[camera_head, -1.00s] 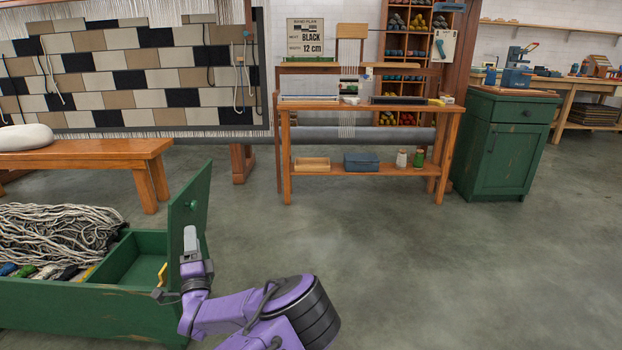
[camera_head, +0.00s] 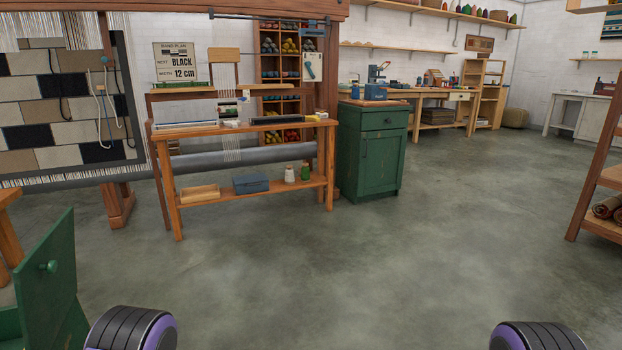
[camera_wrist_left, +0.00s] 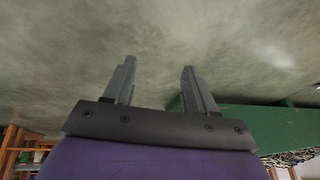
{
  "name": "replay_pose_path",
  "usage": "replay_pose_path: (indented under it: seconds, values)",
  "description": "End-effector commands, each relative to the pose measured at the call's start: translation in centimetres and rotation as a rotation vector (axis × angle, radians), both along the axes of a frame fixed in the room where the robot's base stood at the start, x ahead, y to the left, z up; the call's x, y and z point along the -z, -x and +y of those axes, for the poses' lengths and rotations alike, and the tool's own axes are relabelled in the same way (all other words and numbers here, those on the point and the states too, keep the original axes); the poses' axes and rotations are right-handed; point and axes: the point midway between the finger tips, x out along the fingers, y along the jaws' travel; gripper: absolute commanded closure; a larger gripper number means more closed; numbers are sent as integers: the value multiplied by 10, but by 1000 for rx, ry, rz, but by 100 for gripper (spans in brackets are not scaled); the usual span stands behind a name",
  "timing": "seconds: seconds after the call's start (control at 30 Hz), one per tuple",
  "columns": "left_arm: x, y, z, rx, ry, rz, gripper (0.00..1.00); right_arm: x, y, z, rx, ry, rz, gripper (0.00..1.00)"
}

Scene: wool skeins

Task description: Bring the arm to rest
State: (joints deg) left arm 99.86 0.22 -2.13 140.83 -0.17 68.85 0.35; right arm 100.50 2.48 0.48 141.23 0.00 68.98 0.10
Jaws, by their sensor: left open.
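My left gripper (camera_wrist_left: 158,66) shows in the left wrist view with its two grey fingers apart and nothing between them. Bare concrete floor fills the view behind the fingers. In the head view neither gripper shows; only rounded black and purple parts of my two arms show at the bottom edge, one left of the middle and one at the right. My right gripper is out of sight.
A green chest (camera_head: 45,270) with a raised panel stands at the lower left; its green edge shows in the wrist view (camera_wrist_left: 275,125). A wooden loom table (camera_head: 240,131), a green cabinet (camera_head: 368,155) and a right-hand shelf (camera_head: 590,185) surround open floor (camera_head: 370,250).

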Motion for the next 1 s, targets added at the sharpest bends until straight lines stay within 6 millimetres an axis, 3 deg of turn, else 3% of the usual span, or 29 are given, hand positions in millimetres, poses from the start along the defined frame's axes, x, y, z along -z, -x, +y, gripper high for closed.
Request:
replay_pose_path:
  seconds: [0.03, 0.1, 0.37, 0.73, 0.87, 1.0]
  values:
    - [0, 3, -25, -34, 69, 1, 44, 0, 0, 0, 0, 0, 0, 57]
    - [-38, 0, -19, -33, 54, -6, 44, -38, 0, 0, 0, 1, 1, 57]
    - [-128, -1, -17, -29, 49, -8, 44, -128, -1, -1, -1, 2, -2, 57]
    - [-309, -4, -15, -25, 42, -11, 44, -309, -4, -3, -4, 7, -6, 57]
    - [-347, -4, -14, -25, 41, -11, 44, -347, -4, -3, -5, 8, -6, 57]
    - [-359, -5, -14, -25, 40, -12, 44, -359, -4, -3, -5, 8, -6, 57]
